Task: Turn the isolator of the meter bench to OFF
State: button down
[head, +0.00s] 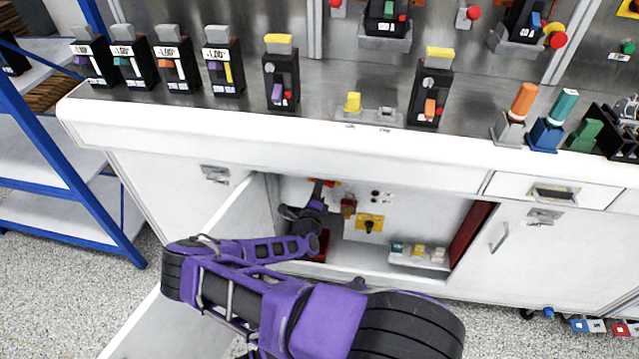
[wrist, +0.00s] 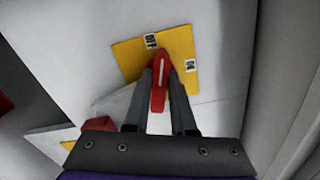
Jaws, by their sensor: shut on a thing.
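The isolator is a red handle (wrist: 158,72) with a white line along it, on a yellow plate (wrist: 127,58) in the wrist view. The plate has an OFF label (wrist: 150,41) at its top and an ON label (wrist: 191,66) at its right. The handle's tip is just below the OFF label, and its line points roughly toward it. My gripper (wrist: 160,84) is shut on the handle, with one finger on each side. In the head view my arm reaches into the open cabinet under the meter bench (head: 270,128), and the isolator there is mostly hidden by my gripper (head: 320,188).
The open cabinet door (head: 200,270) stands left of my arm. Right of my gripper, inside the cabinet, are a yellow plate with a black knob (head: 369,223) and a small rack of coloured blocks (head: 418,254). Cabinet walls enclose the space tightly.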

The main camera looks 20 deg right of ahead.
jog(key=shift+f+n+b, duration=0.2)
jog(key=shift+n+b, duration=0.1)
jog(key=shift+n, duration=1.6)
jog(key=c, duration=0.7)
grip_release()
jog(key=shift+c, duration=0.2)
jog(key=shift+s+a, duration=0.1)
jog(key=p+v, duration=0.1)
jog(key=v, duration=1.6)
jog(key=shift+s+a, duration=0.1)
